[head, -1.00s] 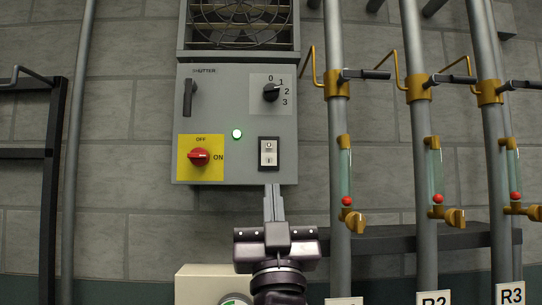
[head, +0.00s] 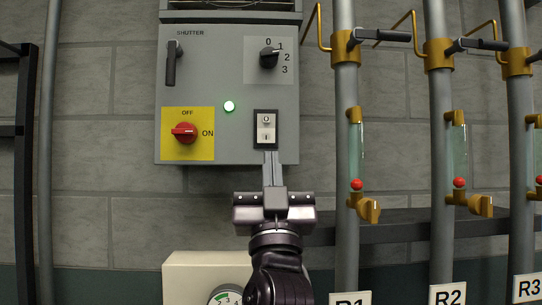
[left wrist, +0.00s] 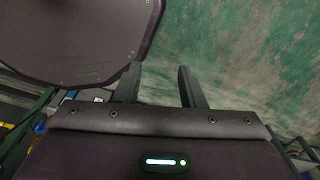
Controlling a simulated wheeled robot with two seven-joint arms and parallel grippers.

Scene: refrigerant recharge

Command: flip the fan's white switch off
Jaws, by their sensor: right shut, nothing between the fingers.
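The grey fan control box (head: 228,150) hangs on the wall. The white switch (head: 266,128) sits in a black frame at its lower right, with its two halves marked O and I. My right gripper (head: 270,154) is shut and empty, pointing up, its tips at the lower edge of the switch frame. I cannot tell whether the tips touch it. The indicator light (head: 229,106) glows green. My left gripper shows only in the left wrist view (left wrist: 158,84), fingers apart with nothing between them.
The box also bears a red rotary knob (head: 185,132) on a yellow plate, a black dial (head: 269,58) and a shutter handle (head: 172,62). Pipes with brass valves (head: 368,208) and sight glasses stand at right. A cream box with a gauge (head: 190,272) is below.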

